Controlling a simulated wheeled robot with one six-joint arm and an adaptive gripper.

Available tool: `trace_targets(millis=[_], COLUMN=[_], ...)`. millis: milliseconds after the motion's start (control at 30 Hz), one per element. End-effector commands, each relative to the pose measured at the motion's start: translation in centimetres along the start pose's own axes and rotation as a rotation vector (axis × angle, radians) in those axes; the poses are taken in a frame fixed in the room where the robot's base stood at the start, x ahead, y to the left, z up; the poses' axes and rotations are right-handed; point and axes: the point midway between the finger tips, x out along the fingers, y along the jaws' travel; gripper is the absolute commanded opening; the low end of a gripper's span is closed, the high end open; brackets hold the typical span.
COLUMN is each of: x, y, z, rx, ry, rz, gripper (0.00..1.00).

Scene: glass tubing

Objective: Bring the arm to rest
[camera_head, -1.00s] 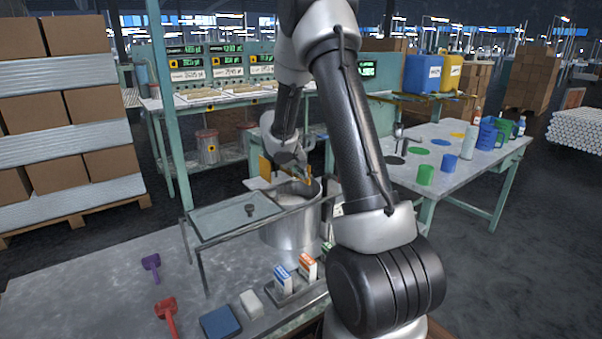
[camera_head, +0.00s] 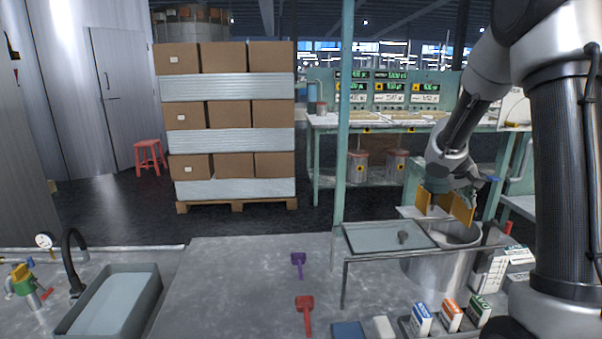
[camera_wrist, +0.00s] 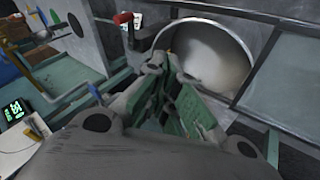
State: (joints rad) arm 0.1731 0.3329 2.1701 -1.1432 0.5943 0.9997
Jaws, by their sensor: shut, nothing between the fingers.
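My gripper (camera_head: 446,203) hangs pointing down over the large metal pot (camera_head: 425,272) at the right of the head view, close above its rim. Orange plates show at its fingers. In the wrist view my gripper (camera_wrist: 178,98) shows greenish fingers, shut with nothing held. The round mouth of the pot (camera_wrist: 247,50) with pale contents lies just beyond them. The arm comes down from the upper right in the head view. I cannot tell whether the fingertips are inside the rim.
A glass-topped stand (camera_head: 385,237) is left of the pot. Small boxes (camera_head: 450,314), a red scoop (camera_head: 305,308) and a purple scoop (camera_head: 298,262) lie on the bench. A sink (camera_head: 118,300) is at the left. Stacked cartons (camera_head: 228,110) stand behind. The bench's middle is mostly clear.

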Motion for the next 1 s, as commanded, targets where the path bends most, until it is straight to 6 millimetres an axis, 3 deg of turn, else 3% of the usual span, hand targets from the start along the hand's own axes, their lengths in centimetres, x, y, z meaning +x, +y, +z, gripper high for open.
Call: trace_targets(millis=[100, 167, 433, 700, 833, 1000], x=[0.6, -0.3, -8.6, -18.7, -22.2, -24.8], y=[0.5, 1.1, 2.2, 0.0, -1.0, -0.5], z=[4.6, 7.1, 16.6, 25.6, 28.1, 28.6], rx=[-0.097, -0.131, -0.190, -0.169, -0.111, -0.086], ry=[-0.126, -0.184, -0.300, -0.209, -0.109, 0.022], rz=[-0.004, -0.021, -0.186, -0.463, -0.559, -0.590], gripper=[0.00, 0.00, 0.00, 0.00, 0.00, 0.00])
